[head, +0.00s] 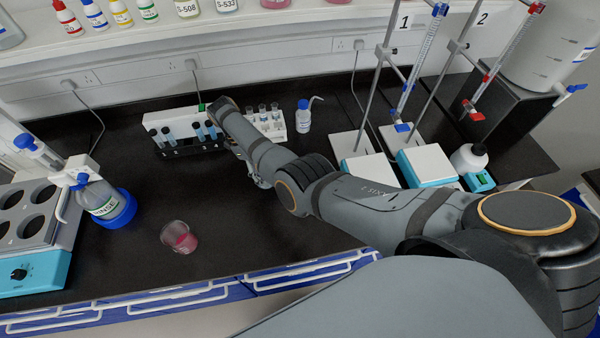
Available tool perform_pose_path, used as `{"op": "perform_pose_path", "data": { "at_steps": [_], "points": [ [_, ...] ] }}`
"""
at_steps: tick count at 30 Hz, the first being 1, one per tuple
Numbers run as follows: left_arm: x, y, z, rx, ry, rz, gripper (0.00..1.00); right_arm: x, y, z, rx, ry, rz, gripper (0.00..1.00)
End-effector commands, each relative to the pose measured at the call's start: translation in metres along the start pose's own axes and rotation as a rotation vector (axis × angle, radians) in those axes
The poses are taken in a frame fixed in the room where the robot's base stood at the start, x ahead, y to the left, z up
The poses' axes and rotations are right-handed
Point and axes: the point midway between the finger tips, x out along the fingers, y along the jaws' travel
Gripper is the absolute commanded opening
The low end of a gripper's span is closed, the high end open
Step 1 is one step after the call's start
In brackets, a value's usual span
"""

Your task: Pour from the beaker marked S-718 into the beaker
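A small clear beaker (180,238) with pink-red liquid stands on the black bench near its front edge, left of my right arm. I see no marking on it that I can read. No label reading S-718 is legible in view. On the shelf, one container reads S-508 (187,8) and another S-533 (226,5); others are cut off by the top edge. My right arm reaches in from the lower right across the bench. Its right gripper (258,173) is mostly hidden behind the arm, so its fingers are unclear. My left gripper is out of view.
A RINSE bottle (104,202) in a blue holder stands left, beside a block with round wells (30,215). Tube racks (180,130) and a small wash bottle (304,117) stand behind. Burette stands (360,150) are right. The bench around the beaker is clear.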

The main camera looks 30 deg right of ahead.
Motion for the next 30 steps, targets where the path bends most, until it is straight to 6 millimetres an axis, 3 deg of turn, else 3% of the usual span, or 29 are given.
{"op": "perform_pose_path", "data": {
  "at_steps": [1, 7, 16, 23, 30],
  "points": [
    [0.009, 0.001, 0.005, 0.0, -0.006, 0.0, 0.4, 0.007, 0.0, 0.005, 0.0, 0.0, 0.0, 0.2],
    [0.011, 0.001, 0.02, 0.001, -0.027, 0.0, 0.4, 0.009, 0.0, 0.006, 0.0, 0.0, 0.0, 0.2],
    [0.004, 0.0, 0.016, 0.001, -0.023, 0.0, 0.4, 0.007, 0.0, 0.003, -0.004, -0.013, 0.005, 0.2],
    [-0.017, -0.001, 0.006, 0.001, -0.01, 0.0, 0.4, 0.005, -0.002, -0.005, -0.014, -0.088, 0.019, 0.2],
    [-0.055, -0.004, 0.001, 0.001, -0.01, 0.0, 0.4, 0.005, -0.003, -0.015, -0.029, -0.204, 0.038, 0.2]
  ]
}}
